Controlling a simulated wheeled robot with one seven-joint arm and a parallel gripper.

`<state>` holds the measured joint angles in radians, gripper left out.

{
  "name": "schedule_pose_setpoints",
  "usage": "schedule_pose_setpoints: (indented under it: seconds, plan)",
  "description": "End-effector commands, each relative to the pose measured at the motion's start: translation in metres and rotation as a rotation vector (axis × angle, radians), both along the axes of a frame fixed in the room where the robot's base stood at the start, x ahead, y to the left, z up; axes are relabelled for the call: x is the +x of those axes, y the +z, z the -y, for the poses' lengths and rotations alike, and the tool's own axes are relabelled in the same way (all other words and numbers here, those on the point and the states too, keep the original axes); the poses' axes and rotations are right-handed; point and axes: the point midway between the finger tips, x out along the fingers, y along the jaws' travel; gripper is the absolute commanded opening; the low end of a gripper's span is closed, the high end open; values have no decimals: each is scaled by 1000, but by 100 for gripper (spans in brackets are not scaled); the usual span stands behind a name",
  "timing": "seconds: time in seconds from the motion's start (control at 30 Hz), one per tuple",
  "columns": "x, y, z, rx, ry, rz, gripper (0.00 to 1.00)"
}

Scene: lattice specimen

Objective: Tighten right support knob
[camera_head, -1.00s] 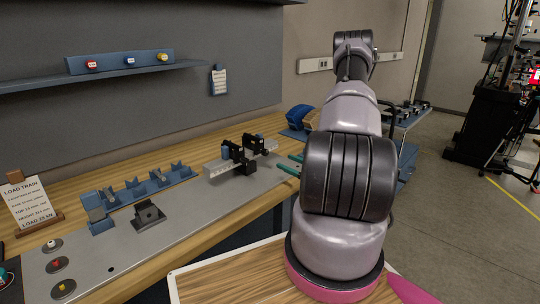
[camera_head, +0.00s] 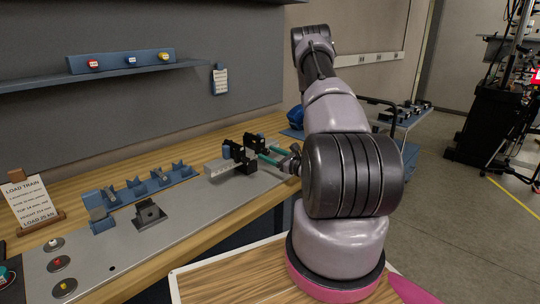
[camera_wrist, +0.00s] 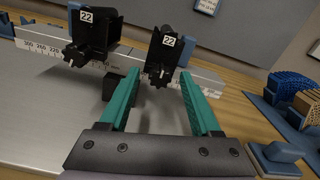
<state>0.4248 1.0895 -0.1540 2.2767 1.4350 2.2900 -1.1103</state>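Two black supports, each labelled 22 in the wrist view, stand on a pale ruled rail (camera_wrist: 205,88). The right support (camera_wrist: 161,55) also shows in the head view (camera_head: 254,141). The left support (camera_wrist: 92,35) stands farther along the rail, also visible in the head view (camera_head: 232,152). A small dark knob (camera_wrist: 157,76) sits low on the right support's near side. My gripper (camera_wrist: 160,78) is open, its teal fingers reaching either side of the right support's lower part in the wrist picture. I cannot tell whether either finger touches the knob. My arm hides part of the bench in the head view.
Blue and tan blocks (camera_wrist: 293,86) lie right of the rail. The plate in front of the supports is mostly clear.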

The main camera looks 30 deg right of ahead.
Motion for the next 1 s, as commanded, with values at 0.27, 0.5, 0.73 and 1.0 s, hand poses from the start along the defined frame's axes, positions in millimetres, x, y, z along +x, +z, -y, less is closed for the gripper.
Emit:
schedule_pose_setpoints:
  seconds: [0.27, 0.5, 0.73, 1.0]
  plan:
    - [0, 0, 0, 1, 0, 0, 0]
    - [0, 0, 0, 28, 0, -10, 0]
    - [-1, 0, 0, 139, -1, -51, 0]
    - [-1, -1, 0, 361, -1, -133, 0]
